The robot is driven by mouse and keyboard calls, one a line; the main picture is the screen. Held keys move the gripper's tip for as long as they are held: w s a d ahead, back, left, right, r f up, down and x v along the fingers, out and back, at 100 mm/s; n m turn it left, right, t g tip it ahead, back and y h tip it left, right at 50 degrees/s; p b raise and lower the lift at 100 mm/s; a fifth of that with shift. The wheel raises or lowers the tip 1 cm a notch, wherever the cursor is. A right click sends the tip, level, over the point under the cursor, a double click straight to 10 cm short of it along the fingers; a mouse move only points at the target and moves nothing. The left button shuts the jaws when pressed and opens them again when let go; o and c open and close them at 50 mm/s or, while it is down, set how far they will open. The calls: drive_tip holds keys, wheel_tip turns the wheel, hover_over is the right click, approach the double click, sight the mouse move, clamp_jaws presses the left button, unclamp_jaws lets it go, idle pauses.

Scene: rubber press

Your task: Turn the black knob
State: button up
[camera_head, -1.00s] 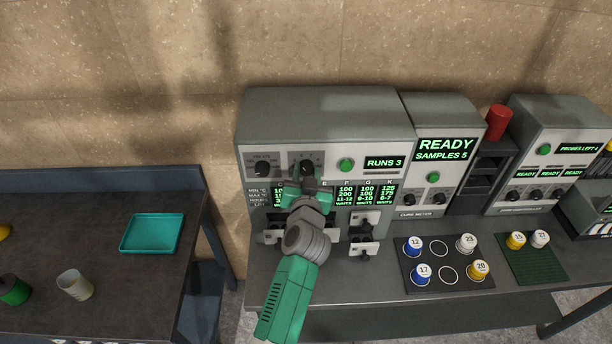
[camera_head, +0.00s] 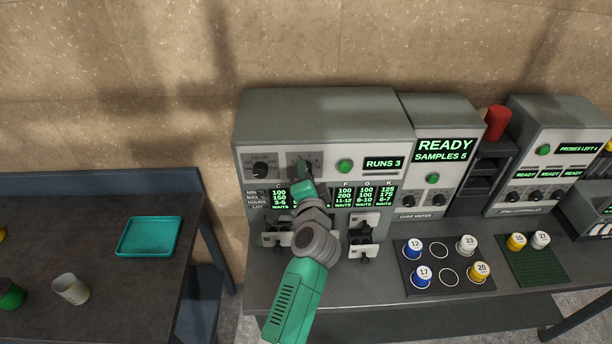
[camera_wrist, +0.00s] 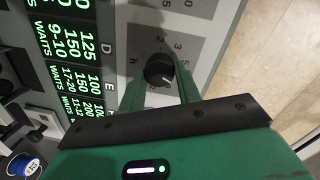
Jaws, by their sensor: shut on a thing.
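The black knob (camera_wrist: 159,70) sits on the light grey front panel of the press, with a numbered dial around it, in the wrist view. My gripper (camera_wrist: 160,85) has its two green fingers on opposite sides of this knob and is shut on it. In the head view my gripper (camera_head: 303,172) reaches the panel at the right one of two knobs, and the knob is mostly hidden behind it. The left black knob (camera_head: 260,169) is free beside it. A green button (camera_head: 345,166) and the RUNS 3 display (camera_head: 384,163) are to the right.
Green number displays (camera_head: 364,196) and clamp-like fixtures (camera_head: 362,250) lie below the knobs. A cure meter (camera_head: 440,160) stands to the right. A dark rack (camera_head: 405,283) holds several numbered spools. A teal tray (camera_head: 148,237) lies on the left table.

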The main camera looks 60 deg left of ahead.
drive_tip(key=m, duration=0.6)
drive_tip(key=shift+w+f+m+y, duration=0.1)
drive_tip(key=shift+m+y, duration=0.2)
drive_tip(key=shift+y, duration=0.1)
idle(0.5)
drive_tip(key=o, duration=1)
drive_tip(key=shift+d, duration=0.15)
drive_tip(key=v, duration=0.7)
drive_tip(key=shift+d, duration=0.35)
